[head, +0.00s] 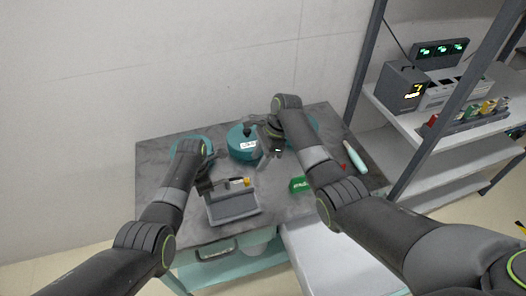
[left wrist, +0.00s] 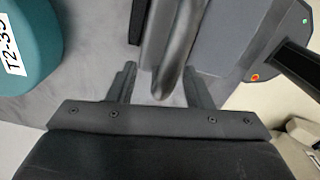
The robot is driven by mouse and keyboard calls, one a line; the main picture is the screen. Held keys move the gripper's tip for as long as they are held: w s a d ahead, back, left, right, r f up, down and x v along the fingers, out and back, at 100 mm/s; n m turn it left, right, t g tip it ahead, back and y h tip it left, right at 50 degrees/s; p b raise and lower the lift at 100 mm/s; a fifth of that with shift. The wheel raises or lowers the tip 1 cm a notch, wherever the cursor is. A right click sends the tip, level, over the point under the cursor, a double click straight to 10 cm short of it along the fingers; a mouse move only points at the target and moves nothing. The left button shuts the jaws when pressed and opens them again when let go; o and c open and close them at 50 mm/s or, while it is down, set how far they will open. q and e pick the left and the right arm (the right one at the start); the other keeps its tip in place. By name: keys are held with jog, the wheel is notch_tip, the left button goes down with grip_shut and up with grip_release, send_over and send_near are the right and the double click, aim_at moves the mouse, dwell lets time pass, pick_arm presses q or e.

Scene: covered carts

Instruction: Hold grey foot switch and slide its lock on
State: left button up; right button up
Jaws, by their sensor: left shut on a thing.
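The grey foot switch (head: 234,207) lies near the front left of the grey bench top, with a small yellow-orange piece (head: 247,182) at its back edge. My left gripper (head: 207,187) is at its back left side. In the left wrist view, the fingers (left wrist: 163,82) stand either side of a rounded grey bar (left wrist: 172,45), which I take to be part of the switch. My right gripper (head: 270,156) is above the bench behind the switch, beside a teal round container; its fingers look apart and empty. The lock's setting is too small to tell.
The labelled teal container (head: 240,150) stands at the back; another (head: 183,147) is partly behind my left arm. A teal-handled tool (head: 355,158) lies at the right edge. A shelf rack (head: 420,122) stands beyond.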

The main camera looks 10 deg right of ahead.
pick_arm(q)
jog(key=shift+c, duration=0.2)
pick_arm(e)
jog(key=shift+v, duration=1.3)
pick_arm(q)
jog(key=o, duration=1.5)
jog(key=shift+r, duration=0.1)
